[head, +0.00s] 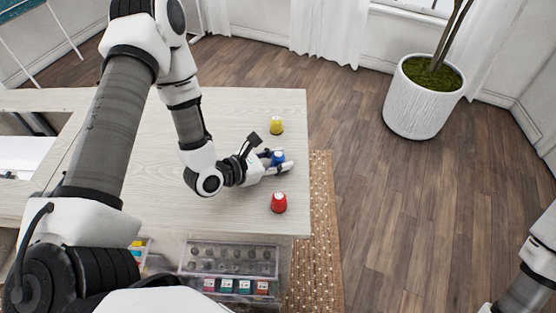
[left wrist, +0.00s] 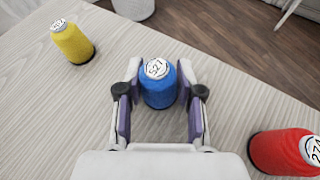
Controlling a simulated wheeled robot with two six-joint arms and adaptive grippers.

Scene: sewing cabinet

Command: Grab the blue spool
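The blue spool (head: 278,159) stands upright on the pale wooden tabletop near its right edge. In the left wrist view the blue spool (left wrist: 159,90) has a white labelled top and sits between the two fingers. My left gripper (head: 279,161) is open around it, one finger on each side. In the left wrist view the gripper (left wrist: 160,80) shows narrow gaps between its fingers and the spool. My right gripper is not in view; only part of my right arm shows at the lower right.
A yellow spool (head: 276,126) stands beyond the blue one, and a red spool (head: 279,203) stands nearer. The table (head: 240,110) ends just right of the spools. A clear case (head: 230,258) with small items lies below the front edge. A white planter (head: 424,98) stands on the floor.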

